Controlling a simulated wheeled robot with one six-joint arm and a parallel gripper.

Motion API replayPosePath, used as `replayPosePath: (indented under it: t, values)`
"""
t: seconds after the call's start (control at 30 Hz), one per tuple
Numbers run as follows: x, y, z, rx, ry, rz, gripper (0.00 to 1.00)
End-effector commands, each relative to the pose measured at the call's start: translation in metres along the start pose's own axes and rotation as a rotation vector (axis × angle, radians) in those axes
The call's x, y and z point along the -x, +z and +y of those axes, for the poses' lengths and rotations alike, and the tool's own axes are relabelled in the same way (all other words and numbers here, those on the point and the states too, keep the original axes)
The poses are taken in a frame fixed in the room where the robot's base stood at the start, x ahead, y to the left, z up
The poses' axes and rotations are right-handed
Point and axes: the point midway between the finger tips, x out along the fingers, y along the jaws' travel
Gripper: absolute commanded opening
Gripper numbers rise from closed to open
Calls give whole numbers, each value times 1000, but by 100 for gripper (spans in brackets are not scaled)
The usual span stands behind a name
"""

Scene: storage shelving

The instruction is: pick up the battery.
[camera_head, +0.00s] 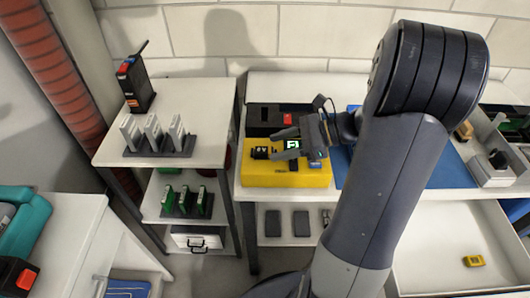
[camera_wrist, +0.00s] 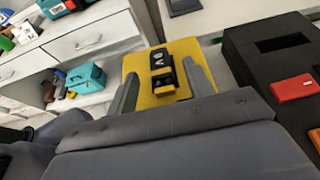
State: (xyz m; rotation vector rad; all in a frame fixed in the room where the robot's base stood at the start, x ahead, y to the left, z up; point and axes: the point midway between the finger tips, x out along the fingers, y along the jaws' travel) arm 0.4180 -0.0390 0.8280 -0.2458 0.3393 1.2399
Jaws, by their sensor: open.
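My gripper (camera_head: 279,144) is open above the yellow case (camera_head: 300,177) on the workbench. The device lies on the yellow case, which also shows in the wrist view (camera_wrist: 134,68). In the head view a dark part of it (camera_head: 261,153) and a green display show between the fingers. I cannot tell whether this is the battery. Pale upright packs (camera_head: 153,131) in a dark rack could also be batteries.
A black box with a red part (camera_head: 268,118) stands behind the yellow case. A handheld radio (camera_head: 135,84) stands on the left shelf unit, with green-edged packs (camera_head: 185,200) below. An open drawer (camera_head: 435,235) at right holds a small yellow item (camera_head: 474,261).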

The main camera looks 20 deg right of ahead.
Motion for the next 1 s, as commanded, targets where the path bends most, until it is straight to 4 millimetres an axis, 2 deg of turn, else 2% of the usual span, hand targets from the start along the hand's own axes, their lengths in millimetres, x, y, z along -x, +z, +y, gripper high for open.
replayPosePath:
  t: [0.1,0.2,0.47,1.0]
  values:
    - [-19,-1,1,1,3,0,49]
    - [-26,0,0,1,0,0,49]
    - [-28,0,0,1,-1,1,49]
    - [-28,0,0,0,0,1,5]
